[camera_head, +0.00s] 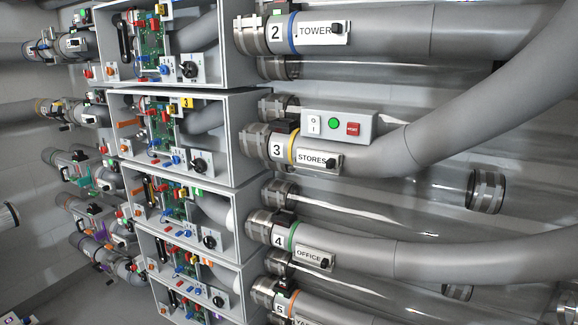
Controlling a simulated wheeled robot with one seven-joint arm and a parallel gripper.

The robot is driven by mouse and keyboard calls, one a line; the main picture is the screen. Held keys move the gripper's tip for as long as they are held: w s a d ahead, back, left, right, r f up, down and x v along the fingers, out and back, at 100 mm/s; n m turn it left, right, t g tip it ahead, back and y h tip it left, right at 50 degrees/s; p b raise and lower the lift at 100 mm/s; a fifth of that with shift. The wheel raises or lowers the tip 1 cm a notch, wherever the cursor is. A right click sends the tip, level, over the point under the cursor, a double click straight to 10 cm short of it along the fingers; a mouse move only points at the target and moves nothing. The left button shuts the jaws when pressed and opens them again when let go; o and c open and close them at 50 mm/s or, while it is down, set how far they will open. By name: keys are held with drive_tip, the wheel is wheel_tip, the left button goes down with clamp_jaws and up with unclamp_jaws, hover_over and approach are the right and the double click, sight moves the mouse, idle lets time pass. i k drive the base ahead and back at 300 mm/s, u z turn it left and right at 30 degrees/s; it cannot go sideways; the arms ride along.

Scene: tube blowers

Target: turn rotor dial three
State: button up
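The dial of unit three (199,165) is a round black knob on a small white plate. It sits at the lower right inside an open grey box (238,140). The pipe to the right of this box carries a yellow ring, a number 3 (277,150) and a STORES label (313,159). The exact angle of the dial is too small to read. My gripper is not in view.
Similar black dials sit in the box above (189,69) and in the boxes below (210,239). A panel with a green button (334,122) and a red one stands above the STORES label. Large grey pipes (460,100) fill the right side.

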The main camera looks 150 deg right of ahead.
sight(200, 166)
drive_tip(key=z, duration=1.55)
drive_tip(key=k, duration=0.55)
drive_tip(key=z, duration=2.6)
drive_tip(key=i, duration=0.5)
drive_tip(key=u, duration=0.9)
drive_tip(key=i, duration=0.75)
drive_tip(key=u, duration=0.75)
